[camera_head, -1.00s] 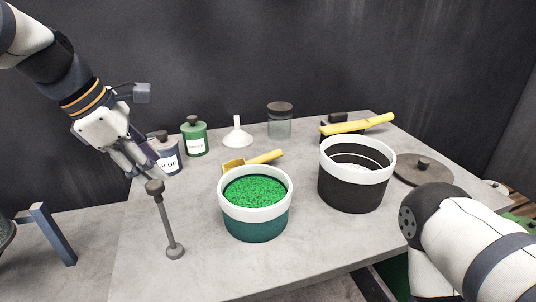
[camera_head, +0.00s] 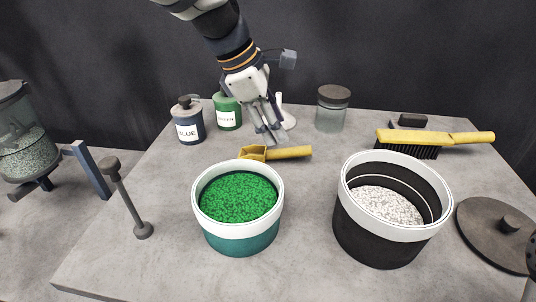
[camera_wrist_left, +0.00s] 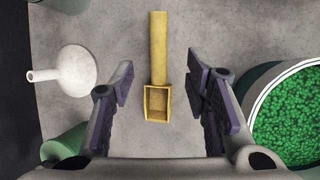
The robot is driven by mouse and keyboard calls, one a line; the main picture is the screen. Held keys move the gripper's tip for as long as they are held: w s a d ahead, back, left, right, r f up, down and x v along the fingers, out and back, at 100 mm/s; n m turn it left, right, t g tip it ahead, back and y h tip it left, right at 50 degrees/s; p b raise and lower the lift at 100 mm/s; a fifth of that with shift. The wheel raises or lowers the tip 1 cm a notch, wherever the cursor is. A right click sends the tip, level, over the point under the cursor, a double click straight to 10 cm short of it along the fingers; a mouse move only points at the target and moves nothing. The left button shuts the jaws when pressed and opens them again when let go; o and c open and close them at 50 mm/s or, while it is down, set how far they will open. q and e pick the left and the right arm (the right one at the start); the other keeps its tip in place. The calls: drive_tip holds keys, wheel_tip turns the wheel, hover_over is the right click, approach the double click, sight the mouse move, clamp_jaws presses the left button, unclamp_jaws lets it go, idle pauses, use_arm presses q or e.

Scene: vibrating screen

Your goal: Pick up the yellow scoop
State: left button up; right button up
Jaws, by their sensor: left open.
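The yellow scoop (camera_head: 275,153) lies on the grey table behind the green-filled bucket, its handle pointing right in the head view. My left gripper (camera_head: 271,138) is open and empty, just above and behind the scoop. In the left wrist view the scoop (camera_wrist_left: 157,62) lies between the two open fingers (camera_wrist_left: 160,88), its square bowl nearest the gripper and its handle reaching away. The fingers look apart from it. My right gripper is not in view.
A green-filled bucket (camera_head: 238,238) and a black bucket (camera_head: 375,243) stand in front. Behind are a blue jar (camera_head: 189,122), green jar (camera_head: 228,112), white funnel (camera_head: 288,119) and glass jar (camera_head: 331,112). A yellow brush (camera_head: 433,139) lies right.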

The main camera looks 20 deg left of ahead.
sight(288, 149)
use_arm(q)
drive_tip(key=b+x, duration=0.1)
drive_tip(key=x, duration=0.7)
drive_tip(key=shift+w+a+f, duration=0.1)
drive_tip(key=shift+f, duration=0.1)
drive_tip(key=shift+r, duration=0.15)
drive_tip(key=shift+c, duration=1.4)
clamp_jaws()
